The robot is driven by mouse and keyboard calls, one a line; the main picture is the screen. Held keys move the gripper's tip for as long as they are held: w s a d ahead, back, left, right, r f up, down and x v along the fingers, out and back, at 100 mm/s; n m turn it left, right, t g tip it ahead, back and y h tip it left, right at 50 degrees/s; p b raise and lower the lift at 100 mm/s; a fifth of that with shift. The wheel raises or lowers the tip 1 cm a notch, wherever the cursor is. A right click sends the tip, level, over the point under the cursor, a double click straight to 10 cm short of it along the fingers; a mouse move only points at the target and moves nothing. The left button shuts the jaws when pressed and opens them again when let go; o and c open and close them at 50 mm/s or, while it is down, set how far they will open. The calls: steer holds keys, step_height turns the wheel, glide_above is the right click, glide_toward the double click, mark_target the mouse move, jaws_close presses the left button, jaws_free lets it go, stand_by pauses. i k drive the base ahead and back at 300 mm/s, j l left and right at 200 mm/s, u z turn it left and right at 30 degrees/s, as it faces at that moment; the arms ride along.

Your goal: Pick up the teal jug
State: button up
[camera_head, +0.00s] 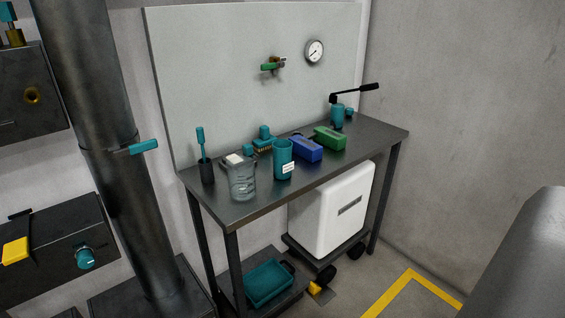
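The teal jug (283,161) stands upright on the dark bench (310,174), near its front edge and left of the middle. It is a tall teal vessel with a white label on its front. A clear glass-like vessel (242,180) stands to its left. A blue box (306,149) stands close on its right. Teal items with a brush-like edge (264,141) are behind it and partly hidden. No handle of the jug can be made out for certain. My gripper is not in view.
A dark cup (207,172) with a teal-handled tool stands at the bench's left end. A green box (330,138) and a teal pump with a black lever (338,114) are further right. A white wheeled container (335,210) and teal tray (269,283) sit below. A pipe (97,130) rises left.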

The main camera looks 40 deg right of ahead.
mark_target(282, 160)
steer(key=i+j, duration=0.65)
steer(key=i+j+z, duration=0.15)
steer(key=z, duration=0.35)
steer(key=j+z, duration=0.25)
steer(key=z, duration=0.2)
steer(key=i+z, duration=0.1)
steer(key=z, duration=0.45)
steer(key=i+j, duration=0.1)
steer(key=i, duration=0.35)
